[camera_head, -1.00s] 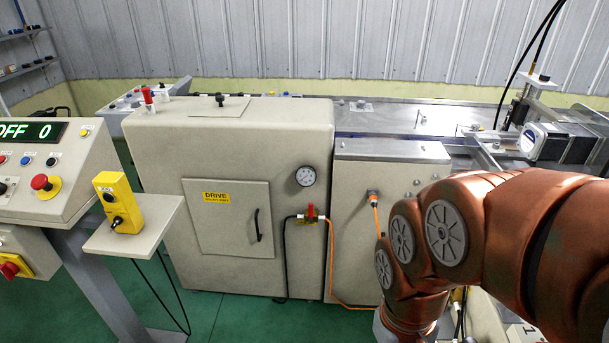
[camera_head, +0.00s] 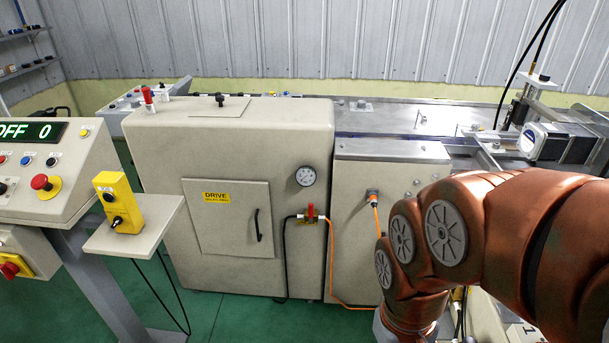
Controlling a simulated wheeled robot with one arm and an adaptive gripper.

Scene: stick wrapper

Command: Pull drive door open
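The drive door (camera_head: 226,222) is a square beige panel on the front of the beige machine cabinet (camera_head: 160,200). It carries a yellow DRIVE label (camera_head: 216,197) near its upper left and looks shut. Its black upright handle (camera_head: 258,225) is on the right side of the door and nothing touches it. My copper-coloured arm fills the lower right of the picture, right of the door. My gripper is not in view.
A pressure gauge (camera_head: 306,176) and a red valve (camera_head: 311,213) with a black hose sit right of the door. An orange cable (camera_head: 331,260) hangs beside them. A control console (camera_head: 60,165) and a shelf with a yellow pendant (camera_head: 118,203) stand at left. Green floor shows below the door.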

